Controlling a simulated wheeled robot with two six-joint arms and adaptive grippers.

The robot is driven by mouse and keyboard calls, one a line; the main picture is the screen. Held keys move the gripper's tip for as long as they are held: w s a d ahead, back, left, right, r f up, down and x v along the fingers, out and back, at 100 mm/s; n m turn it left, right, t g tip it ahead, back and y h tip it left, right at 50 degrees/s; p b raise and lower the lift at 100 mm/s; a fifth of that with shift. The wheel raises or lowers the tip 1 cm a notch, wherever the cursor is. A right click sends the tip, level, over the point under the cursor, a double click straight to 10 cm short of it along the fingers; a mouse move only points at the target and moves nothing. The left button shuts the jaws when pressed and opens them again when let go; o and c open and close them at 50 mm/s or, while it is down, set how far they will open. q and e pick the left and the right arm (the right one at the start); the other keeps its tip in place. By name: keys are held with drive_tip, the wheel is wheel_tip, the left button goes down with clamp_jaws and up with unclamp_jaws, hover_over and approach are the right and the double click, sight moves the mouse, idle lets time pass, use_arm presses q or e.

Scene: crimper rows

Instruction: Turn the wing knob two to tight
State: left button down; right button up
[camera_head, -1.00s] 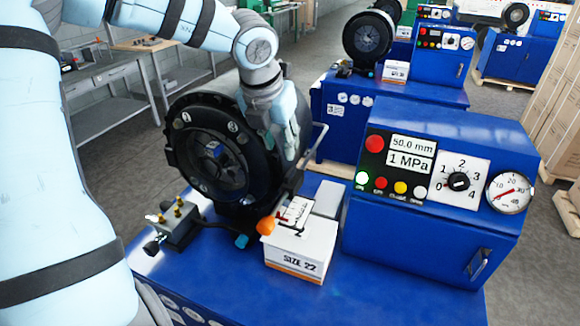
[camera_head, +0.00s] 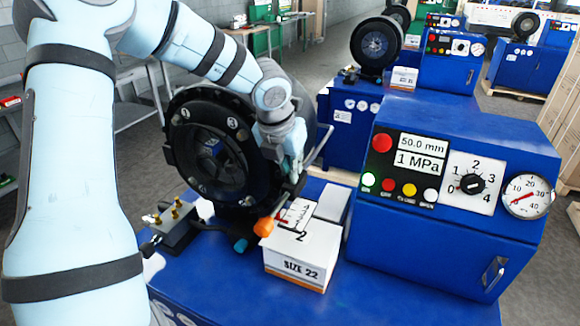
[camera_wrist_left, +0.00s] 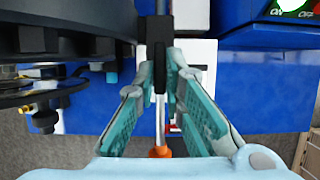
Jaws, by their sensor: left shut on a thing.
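My left gripper (camera_head: 292,170) is at the right side of the black round crimper head (camera_head: 175,150), pointing down. In the left wrist view, my left gripper (camera_wrist_left: 162,72) is shut on a narrow black part (camera_wrist_left: 158,45), which I take to be wing knob two, seen edge-on between the teal finger pads. Its number is not readable there, and the fingers hide it in the head view. Below it runs a light metal rod with an orange end (camera_wrist_left: 160,152); an orange tip (camera_head: 264,226) also shows in the head view. My right gripper is not in view.
A white "SIZE 22" box (camera_head: 302,255) stands on the blue bench just below the gripper. A blue control cabinet (camera_head: 440,235) with display, dial and gauge stands to the right. A small block with brass fittings (camera_head: 175,225) is at the front left. A similar machine stands behind.

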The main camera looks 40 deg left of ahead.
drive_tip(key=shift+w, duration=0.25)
use_arm(q)
drive_tip(key=shift+m, duration=0.3)
drive_tip(key=shift+a+r+m+h+p, duration=0.15)
drive_tip(key=shift+m+h+p, duration=0.35)
drive_tip(key=shift+m, duration=0.7)
drive_tip(key=m+h+p, duration=0.1)
drive_tip(key=m+p, duration=0.1)
drive_tip(key=m, duration=0.1)
drive_tip(key=shift+a+m+h, duration=0.15)
drive_tip(key=shift+m+h, duration=0.15)
drive_tip(key=m+h, duration=0.1)
drive_tip(key=m, duration=0.1)
drive_tip(key=shift+a+m+p, duration=0.1)
drive_tip(key=shift+m+p, duration=0.3)
drive_tip(key=shift+w+f+m+g+h, duration=0.1)
drive_tip(key=shift+f+m+g+h, duration=0.25)
drive_tip(key=shift+m, duration=0.55)
drive_tip(key=shift+w+m+g+h+b, duration=0.1)
drive_tip(key=shift+m+g+h+b, duration=0.35)
drive_tip(key=shift+m, duration=0.55)
drive_tip(key=shift+m+g+h+b, duration=0.1)
drive_tip(key=shift+m+g+b, duration=0.1)
drive_tip(key=shift+m+b, duration=0.6)
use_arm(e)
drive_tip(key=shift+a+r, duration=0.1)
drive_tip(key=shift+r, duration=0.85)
